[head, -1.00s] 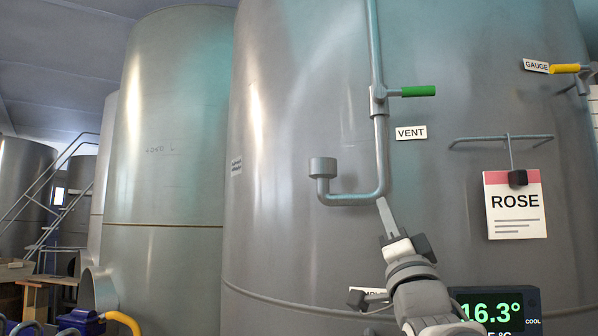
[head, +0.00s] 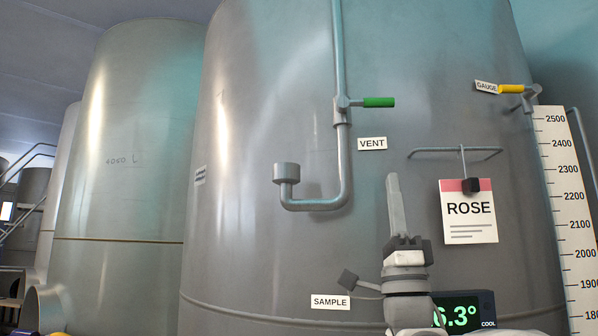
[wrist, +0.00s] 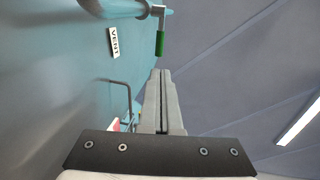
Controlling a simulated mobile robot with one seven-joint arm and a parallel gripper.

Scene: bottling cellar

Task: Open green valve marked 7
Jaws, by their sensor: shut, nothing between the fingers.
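A green-handled valve (head: 378,102) is on the vertical pipe of the large steel tank. Its handle points right, crosswise to the pipe. The label beside it (head: 372,143) reads VENT; I see no 7 on any label. In the wrist view the green handle (wrist: 160,43) hangs just beyond my fingertips, with the VENT label (wrist: 115,42) to its left. My gripper (head: 393,177) points up, below and slightly right of the handle, apart from it. Its fingers are together and empty, also in the wrist view (wrist: 160,72).
The pipe bends below into a cup-ended elbow (head: 287,173). A yellow GAUGE handle (head: 512,89) and a tall scale (head: 568,200) are at the right. A ROSE card (head: 468,225) hangs from a rail (head: 430,152) right of my gripper. A SAMPLE label (head: 330,302) and display (head: 465,313) are low.

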